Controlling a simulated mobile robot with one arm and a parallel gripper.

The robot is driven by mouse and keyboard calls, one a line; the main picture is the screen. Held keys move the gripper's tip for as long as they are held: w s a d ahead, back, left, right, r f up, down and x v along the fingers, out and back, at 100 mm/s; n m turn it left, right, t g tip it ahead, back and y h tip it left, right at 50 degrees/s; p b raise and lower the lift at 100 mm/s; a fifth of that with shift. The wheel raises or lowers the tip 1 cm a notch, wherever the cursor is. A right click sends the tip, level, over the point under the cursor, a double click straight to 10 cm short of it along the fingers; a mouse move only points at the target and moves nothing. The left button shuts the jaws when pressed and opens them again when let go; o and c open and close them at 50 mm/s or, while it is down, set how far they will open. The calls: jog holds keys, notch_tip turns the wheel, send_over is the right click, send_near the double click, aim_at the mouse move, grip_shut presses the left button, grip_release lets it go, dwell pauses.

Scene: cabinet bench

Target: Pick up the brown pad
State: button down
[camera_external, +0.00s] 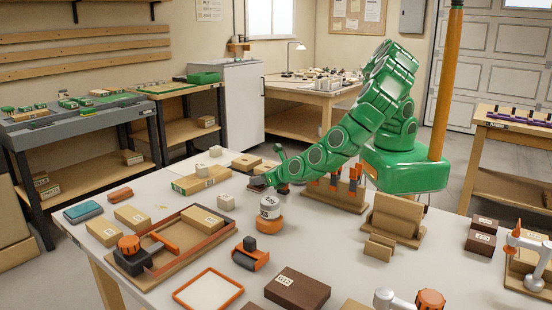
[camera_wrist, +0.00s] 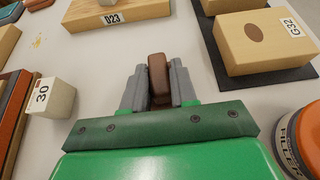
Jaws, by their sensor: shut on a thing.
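The brown pad (camera_wrist: 157,74) is a small, narrow, rounded brown piece. In the wrist view it stands between the two grey fingers of my gripper (camera_wrist: 158,88), which is shut on it. In the external view my gripper (camera_external: 267,181) is low over the white table, just behind the white and orange filler can. The pad cannot be made out clearly there. I cannot tell whether it touches the table.
A wooden block marked D23 (camera_wrist: 117,12) lies ahead. A block marked G32 (camera_wrist: 262,42) sits on a dark mat at right. A pale cube marked 30 (camera_wrist: 52,97) is at left. The filler can (camera_external: 270,208) stands close by. Bare table lies between them.

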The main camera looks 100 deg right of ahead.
jog(key=shift+r, duration=0.1)
jog(key=shift+r, duration=0.6)
notch_tip(320, 180, up, 2)
jog(key=s+d+r, duration=0.3)
jog(key=s+r, duration=0.6)
jog(key=s, duration=0.4)
jog(key=shift+s+r, duration=0.25)
jog(key=shift+r, duration=0.1)
